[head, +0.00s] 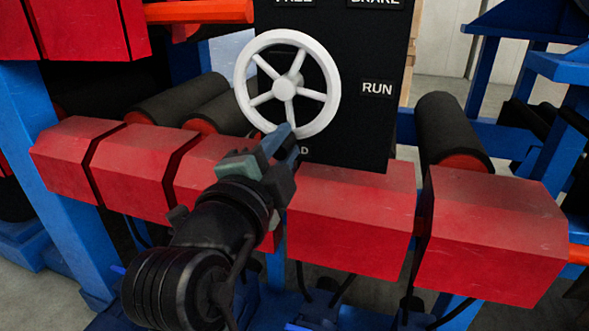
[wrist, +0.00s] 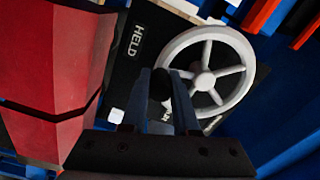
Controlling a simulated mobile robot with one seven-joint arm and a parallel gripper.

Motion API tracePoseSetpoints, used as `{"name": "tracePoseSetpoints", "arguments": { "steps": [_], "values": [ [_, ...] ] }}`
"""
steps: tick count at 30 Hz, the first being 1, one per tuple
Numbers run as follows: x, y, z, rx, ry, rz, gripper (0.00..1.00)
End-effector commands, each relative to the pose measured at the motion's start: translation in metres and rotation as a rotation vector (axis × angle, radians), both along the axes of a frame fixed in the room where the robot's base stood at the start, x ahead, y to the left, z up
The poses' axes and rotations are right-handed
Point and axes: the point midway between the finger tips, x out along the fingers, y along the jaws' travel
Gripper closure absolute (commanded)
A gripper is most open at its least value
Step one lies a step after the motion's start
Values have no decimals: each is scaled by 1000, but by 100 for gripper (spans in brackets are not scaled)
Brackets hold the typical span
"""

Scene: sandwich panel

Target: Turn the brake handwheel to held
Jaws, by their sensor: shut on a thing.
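The white brake handwheel (head: 331,97), with several spokes, is mounted on a black panel (head: 348,132). My gripper (head: 283,140) reaches up to the lower part of its rim. In the wrist view the handwheel (wrist: 241,61) is just beyond my gripper (wrist: 164,92), whose blue-grey fingers are shut on a dark round knob (wrist: 161,84) at the rim's near edge. The HELD label (wrist: 136,41) is readable in the wrist view. In the head view its end (head: 304,150) shows below the wheel, and the gripper hides the rest.
The RUN label (head: 377,89) is right of the wheel. The FREE label (head: 293,2) and BRAKE label (head: 376,2) are cut off at the top. Red blocks (head: 345,210) run across below the panel, close to my arm. Dark rollers (head: 449,130) stand on both sides.

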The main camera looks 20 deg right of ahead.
Motion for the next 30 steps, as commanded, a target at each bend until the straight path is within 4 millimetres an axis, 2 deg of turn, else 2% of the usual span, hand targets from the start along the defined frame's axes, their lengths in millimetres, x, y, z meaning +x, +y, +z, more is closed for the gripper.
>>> {"name": "tracePoseSetpoints", "arguments": {
  "steps": [1,10,27,28,30],
  "values": [
    [2,2,-6,26,-15,0,100],
    [6,9,-4,128,-81,0,100],
    [7,10,-2,153,-99,-1,100],
    [7,10,-2,153,-99,-1,68],
    [7,10,-2,153,-99,0,56]
  ]
}}
